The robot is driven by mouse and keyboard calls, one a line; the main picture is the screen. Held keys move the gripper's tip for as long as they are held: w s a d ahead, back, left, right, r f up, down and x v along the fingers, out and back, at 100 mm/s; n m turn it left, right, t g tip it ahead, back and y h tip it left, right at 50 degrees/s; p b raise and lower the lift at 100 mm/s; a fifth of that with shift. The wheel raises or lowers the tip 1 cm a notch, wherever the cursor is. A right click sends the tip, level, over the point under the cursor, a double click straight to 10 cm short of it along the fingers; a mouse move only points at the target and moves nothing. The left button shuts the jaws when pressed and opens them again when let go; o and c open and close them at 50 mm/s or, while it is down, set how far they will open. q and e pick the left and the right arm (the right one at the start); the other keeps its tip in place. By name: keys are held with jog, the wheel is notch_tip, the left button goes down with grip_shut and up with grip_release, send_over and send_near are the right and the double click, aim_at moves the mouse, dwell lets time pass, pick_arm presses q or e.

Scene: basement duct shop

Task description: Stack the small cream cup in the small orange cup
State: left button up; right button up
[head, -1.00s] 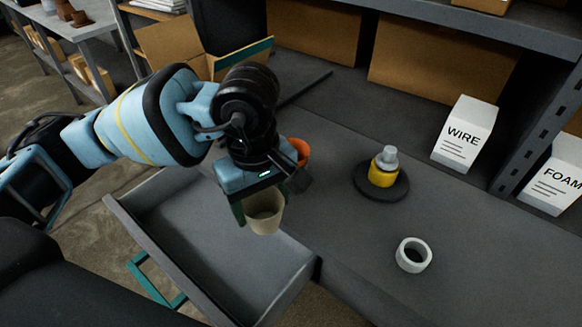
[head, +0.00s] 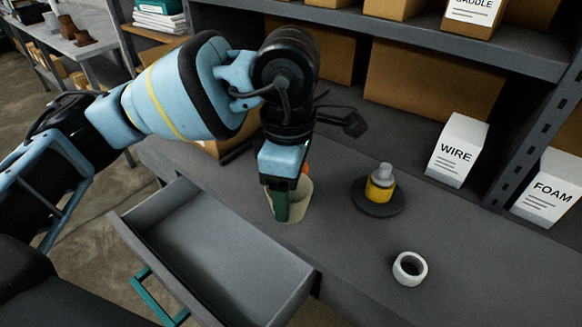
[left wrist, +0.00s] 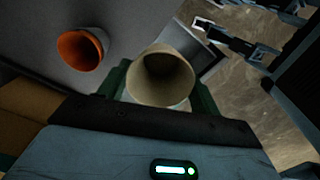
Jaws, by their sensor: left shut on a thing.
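The small cream cup (head: 297,208) is held in my left gripper (head: 284,205), in front of the orange cup in the head view. In the left wrist view, the cream cup (left wrist: 160,76) sits between the green fingers with its opening showing. The small orange cup (head: 306,169) is almost wholly hidden behind my gripper and the cream cup in the head view. In the left wrist view, the orange cup (left wrist: 80,50) is apart from the cream cup, to its left, with its opening visible. My right gripper is not seen.
An open grey drawer (head: 215,245) juts out below the bench front. A yellow-and-grey item stands on a dark round base (head: 378,205) on the bench. A white ring (head: 409,268) lies nearer. White WIRE (head: 457,150) and FOAM (head: 548,188) boxes stand at the right.

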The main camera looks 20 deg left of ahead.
pick_arm(q)
jog(key=w+a+f, duration=0.1)
jog(key=w+a, duration=0.3)
jog(key=w, duration=0.9)
jog(key=shift+w+f, duration=0.15)
jog(key=shift+w, duration=0.05)
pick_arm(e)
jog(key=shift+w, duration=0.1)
pick_arm(q)
notch_tip(320, 180, down, 3)
jog(key=shift+f, duration=0.2)
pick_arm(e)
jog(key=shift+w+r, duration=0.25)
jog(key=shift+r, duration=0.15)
pick_arm(q)
jog(key=shift+f, duration=0.2)
jog(key=shift+f, duration=0.35)
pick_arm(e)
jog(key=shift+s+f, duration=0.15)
pick_arm(q)
jog(key=shift+f, duration=0.15)
jog(key=o, duration=1)
